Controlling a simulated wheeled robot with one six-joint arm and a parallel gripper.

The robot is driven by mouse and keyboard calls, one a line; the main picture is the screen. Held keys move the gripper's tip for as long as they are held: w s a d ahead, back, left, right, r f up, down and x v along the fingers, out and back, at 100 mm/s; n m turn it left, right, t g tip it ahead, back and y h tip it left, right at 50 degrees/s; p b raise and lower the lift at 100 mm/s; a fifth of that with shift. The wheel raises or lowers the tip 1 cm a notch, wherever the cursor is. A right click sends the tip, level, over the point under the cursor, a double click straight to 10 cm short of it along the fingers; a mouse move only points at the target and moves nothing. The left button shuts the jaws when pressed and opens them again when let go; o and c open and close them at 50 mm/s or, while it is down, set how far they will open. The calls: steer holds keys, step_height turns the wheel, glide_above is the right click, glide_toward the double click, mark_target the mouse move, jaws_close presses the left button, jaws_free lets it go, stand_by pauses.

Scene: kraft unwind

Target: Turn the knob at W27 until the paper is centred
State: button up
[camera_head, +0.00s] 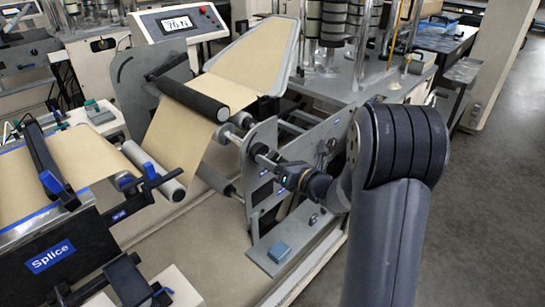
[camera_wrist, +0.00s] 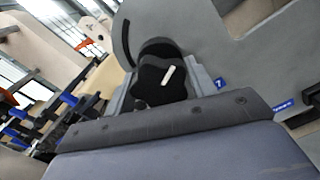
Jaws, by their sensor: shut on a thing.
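The brown kraft paper (camera_head: 178,137) runs from the splice table at left up over a black roller (camera_head: 188,98) to a sloped plate behind. I cannot tell from here whether it is centred. A black lobed knob (camera_wrist: 160,82) with a white pointer mark shows in the wrist view, in front of a grey side plate. A small blue label (camera_wrist: 219,83) beside it is too small to read fully. My gripper (camera_head: 281,172) reaches in from the right to the side plate (camera_head: 262,150) and is shut on the knob. Its fingers hide the knob in the head view.
The splice table (camera_head: 60,255) with blue clamps stands at left. A console (camera_head: 178,22) reading about 76 is at the back. A metal frame with upright posts (camera_head: 360,45) stands behind my arm. Grey floor (camera_head: 490,200) at right is clear.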

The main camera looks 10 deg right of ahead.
steer(key=shift+m+p, duration=1.45)
steer(key=shift+m, duration=0.25)
steer(key=o, duration=1)
steer(key=v, duration=0.7)
